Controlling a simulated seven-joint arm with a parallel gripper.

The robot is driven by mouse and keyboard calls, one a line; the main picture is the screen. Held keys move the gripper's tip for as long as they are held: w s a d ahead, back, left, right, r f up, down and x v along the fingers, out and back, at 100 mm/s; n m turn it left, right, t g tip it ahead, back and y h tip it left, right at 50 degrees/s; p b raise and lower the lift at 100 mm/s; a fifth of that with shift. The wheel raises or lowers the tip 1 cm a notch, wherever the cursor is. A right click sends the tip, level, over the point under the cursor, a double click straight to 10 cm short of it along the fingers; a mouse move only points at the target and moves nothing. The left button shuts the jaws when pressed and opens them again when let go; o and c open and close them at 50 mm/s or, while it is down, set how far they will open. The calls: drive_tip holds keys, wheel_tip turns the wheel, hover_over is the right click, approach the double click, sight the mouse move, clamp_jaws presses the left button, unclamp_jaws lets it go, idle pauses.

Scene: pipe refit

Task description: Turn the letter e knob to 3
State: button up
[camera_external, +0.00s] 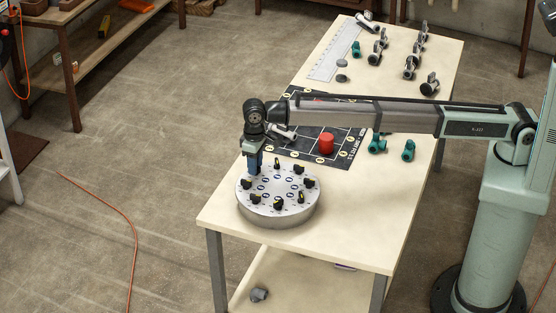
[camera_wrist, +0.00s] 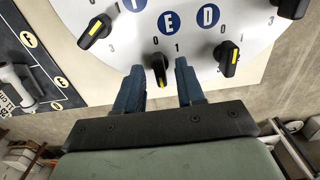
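The round white dial plate (camera_external: 250,208) on the table carries a ring of black knobs with yellow marks. My gripper (camera_external: 253,173) points down over its far left rim. In the wrist view the blue letter E disc (camera_wrist: 168,21) sits beside the letter D disc (camera_wrist: 208,15). The knob nearest the E disc (camera_wrist: 160,67) stands between my two blue fingers (camera_wrist: 160,72). They are open, with a gap visible on each side of the knob. Printed numbers 0 and 1 show near it. Its exact setting is hard to read.
The D-side knob (camera_wrist: 228,58) stands close to my right finger, and another knob (camera_wrist: 95,31) stands to the left. Pipe fittings (camera_external: 376,143) stand farther along the table.

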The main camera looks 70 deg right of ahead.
drive_tip(key=shift+f, duration=0.2)
clamp_jaws()
idle(0.3)
